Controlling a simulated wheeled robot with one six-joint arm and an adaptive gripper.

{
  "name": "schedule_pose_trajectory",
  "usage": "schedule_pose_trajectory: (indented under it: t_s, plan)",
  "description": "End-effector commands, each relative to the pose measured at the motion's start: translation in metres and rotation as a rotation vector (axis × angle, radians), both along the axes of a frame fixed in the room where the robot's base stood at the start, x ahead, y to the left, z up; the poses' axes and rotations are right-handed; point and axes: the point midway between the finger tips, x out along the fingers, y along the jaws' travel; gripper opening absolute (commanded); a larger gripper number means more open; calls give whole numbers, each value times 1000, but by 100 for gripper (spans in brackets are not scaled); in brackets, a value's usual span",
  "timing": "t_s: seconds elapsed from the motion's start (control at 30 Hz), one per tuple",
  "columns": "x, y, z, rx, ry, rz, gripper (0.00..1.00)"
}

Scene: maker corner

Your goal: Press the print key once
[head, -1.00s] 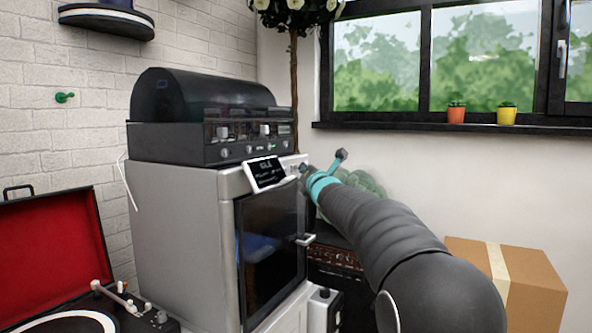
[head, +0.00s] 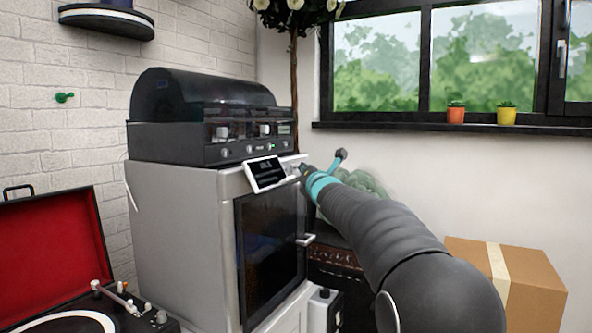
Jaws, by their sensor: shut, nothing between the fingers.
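The grey 3D printer (head: 180,230) stands in the middle left, with a dark glass door and a small tilted screen (head: 265,174) on its upper front edge. The text on the screen is too small to read. My gripper (head: 300,171) is shut and empty, its tip at the printer's top front edge just right of the screen. The print key cannot be made out; the fingertips seem to cover that spot, and I cannot tell if they touch it.
A black unit (head: 205,143) with knobs and a domed cover sits on the printer. A record player (head: 70,320) with a red-lined lid is at lower left. A cardboard box (head: 530,280) stands at right. A tree trunk (head: 294,95) and a green plant are behind my gripper.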

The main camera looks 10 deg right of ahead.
Motion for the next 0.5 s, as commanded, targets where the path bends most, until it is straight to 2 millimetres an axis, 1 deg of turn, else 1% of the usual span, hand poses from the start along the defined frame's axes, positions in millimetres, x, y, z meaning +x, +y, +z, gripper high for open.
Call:
schedule_pose_trajectory:
  t_s: [0.23, 0.5]
  plan:
    - [5, 7, -2, -1, -1, 1, 0]
    - [5, 7, 0, 0, 1, 1, 0]
